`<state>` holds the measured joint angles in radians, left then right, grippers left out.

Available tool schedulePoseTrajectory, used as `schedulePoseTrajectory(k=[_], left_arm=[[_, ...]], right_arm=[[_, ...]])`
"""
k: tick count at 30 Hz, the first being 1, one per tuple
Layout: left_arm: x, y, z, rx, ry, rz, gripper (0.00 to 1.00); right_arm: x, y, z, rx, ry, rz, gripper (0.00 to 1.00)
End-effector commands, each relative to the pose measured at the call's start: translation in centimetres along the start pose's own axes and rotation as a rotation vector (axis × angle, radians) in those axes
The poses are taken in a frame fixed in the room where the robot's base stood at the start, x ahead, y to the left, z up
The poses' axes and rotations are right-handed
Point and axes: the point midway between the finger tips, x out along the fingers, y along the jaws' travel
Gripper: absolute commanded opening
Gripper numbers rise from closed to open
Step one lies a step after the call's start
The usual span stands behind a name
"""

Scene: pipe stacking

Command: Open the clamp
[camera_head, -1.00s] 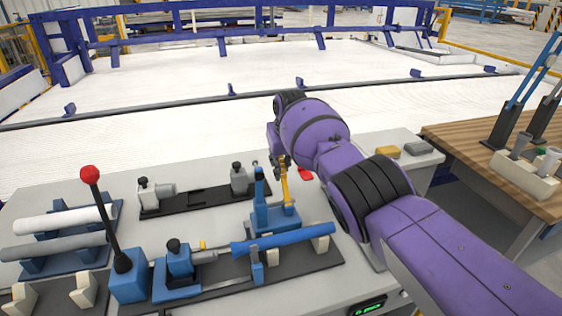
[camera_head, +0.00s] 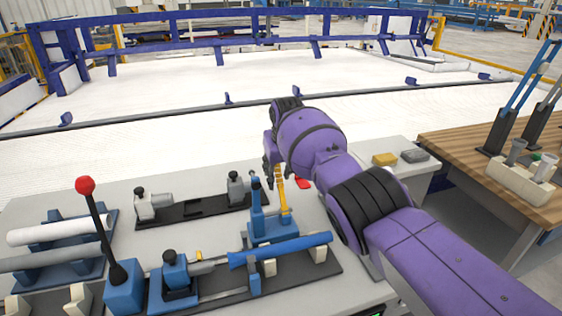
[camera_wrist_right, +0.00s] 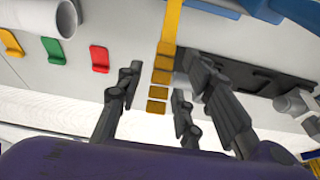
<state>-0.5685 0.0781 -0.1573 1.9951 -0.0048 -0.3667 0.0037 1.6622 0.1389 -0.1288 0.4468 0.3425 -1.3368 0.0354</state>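The clamp (camera_head: 273,229) is a blue fixture with an upright blue post and a yellow lever (camera_head: 284,203) standing steeply. It sits behind a blue pipe (camera_head: 285,249) on the grey table. My right gripper (camera_head: 271,175) is beside the upper end of the yellow lever, partly hidden by my purple wrist. In the right wrist view, my right gripper (camera_wrist_right: 155,100) is open, its dark fingers apart on either side of the yellow lever (camera_wrist_right: 161,76). Contact between fingers and lever cannot be made out. My left gripper is not in view.
A red-knobbed lever (camera_head: 86,185) stands at the left near white and grey pipes (camera_head: 60,226). A black rail fixture (camera_head: 190,208) lies left of the clamp. A red piece (camera_head: 303,183) lies beside my right wrist. A wooden table (camera_head: 463,150) stands at the right.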

Motion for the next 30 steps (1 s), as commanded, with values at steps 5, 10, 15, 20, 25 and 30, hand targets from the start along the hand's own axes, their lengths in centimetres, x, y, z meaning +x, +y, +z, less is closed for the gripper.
schedulePoseTrajectory(k=[5,10,15,20,25,30], left_arm=[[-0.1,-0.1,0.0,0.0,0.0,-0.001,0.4],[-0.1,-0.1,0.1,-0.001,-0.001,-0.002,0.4],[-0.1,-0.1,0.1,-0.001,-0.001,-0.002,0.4],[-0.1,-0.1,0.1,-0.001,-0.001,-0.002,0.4],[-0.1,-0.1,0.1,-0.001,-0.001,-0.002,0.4],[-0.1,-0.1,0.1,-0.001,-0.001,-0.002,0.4]], right_arm=[[-1.9,0.1,0.0,0.0,0.004,0.0,0.34],[-5.2,0.1,0.0,-0.001,0.005,0.001,0.34],[-8.7,0.2,0.0,0.0,0.004,0.003,0.34],[-10.6,0.2,0.1,0.0,0.001,0.003,0.34],[-11.3,0.2,0.1,0.0,-0.001,0.003,0.34],[-11.4,0.2,0.1,0.0,-0.001,0.003,0.34]])
